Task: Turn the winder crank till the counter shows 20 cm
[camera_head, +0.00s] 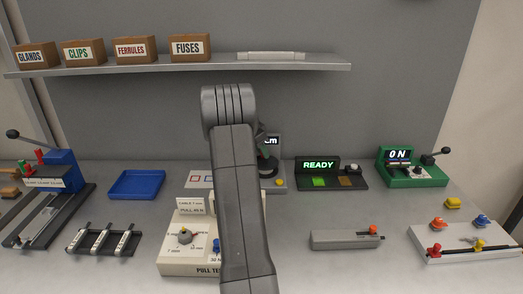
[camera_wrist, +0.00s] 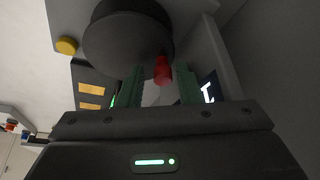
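The winder (camera_head: 279,171) stands at the back middle of the bench, mostly hidden behind my arm. Its counter (camera_head: 272,141) shows only "cm" in the head view; the number is hidden. In the wrist view, the winder's dark round wheel (camera_wrist: 120,42) fills the upper middle, with a red crank knob (camera_wrist: 162,69) at its lower right edge. My gripper (camera_wrist: 163,80) is open, its green fingers on either side of the red knob, with gaps visible. Contact cannot be told. Part of a lit display (camera_wrist: 208,92) shows at the right, unreadable.
A yellow button (camera_head: 279,183) is on the winder's front right. The READY station (camera_head: 332,184) stands right of it, then the green ON unit (camera_head: 412,176). A blue tray (camera_head: 137,184) lies left. The pull tester (camera_head: 186,262) is in front. A shelf (camera_head: 200,66) hangs above.

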